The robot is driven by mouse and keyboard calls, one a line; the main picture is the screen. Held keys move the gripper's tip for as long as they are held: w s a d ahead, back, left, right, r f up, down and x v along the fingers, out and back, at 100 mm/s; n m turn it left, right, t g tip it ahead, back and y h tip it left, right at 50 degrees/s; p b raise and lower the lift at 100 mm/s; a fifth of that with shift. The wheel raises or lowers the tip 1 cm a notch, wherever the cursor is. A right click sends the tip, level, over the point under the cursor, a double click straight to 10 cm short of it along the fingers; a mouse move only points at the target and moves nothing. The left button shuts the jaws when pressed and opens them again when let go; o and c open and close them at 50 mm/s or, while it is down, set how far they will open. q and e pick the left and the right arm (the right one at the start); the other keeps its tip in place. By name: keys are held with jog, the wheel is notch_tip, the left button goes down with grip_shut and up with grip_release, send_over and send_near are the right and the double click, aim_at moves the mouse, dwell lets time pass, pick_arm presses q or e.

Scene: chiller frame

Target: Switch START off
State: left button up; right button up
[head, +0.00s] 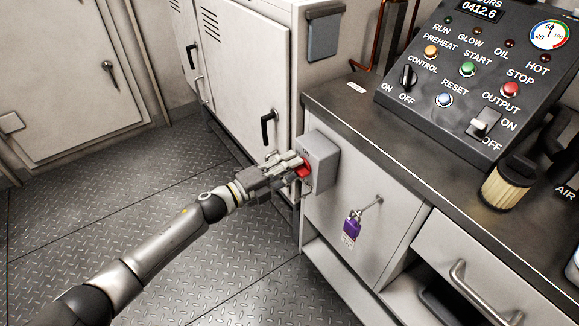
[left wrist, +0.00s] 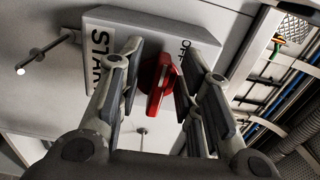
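A grey switch box (head: 322,158) with a red rotary handle (head: 304,170) is fixed to the front of the cabinet below the counter. In the left wrist view the box (left wrist: 150,25) reads "START", partly hidden by a finger, with "OFF" at upper right. The red handle (left wrist: 160,85) there runs nearly up and down the picture, slightly tilted. My left gripper (head: 290,165) is at the box. Its open fingers (left wrist: 158,95) stand on both sides of the handle, with a visible gap on the left; contact on the right is unclear. My right gripper is not in view.
A sloped control panel (head: 470,85) with lamps, buttons and switches stands on the dark counter (head: 350,110). A purple padlock (head: 352,228) hangs on the cabinet front below the box. White lockers (head: 240,75) stand behind. The patterned metal floor (head: 120,210) is clear.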

pick_arm(q)
jog(key=v, duration=1.2)
dwell(0.4)
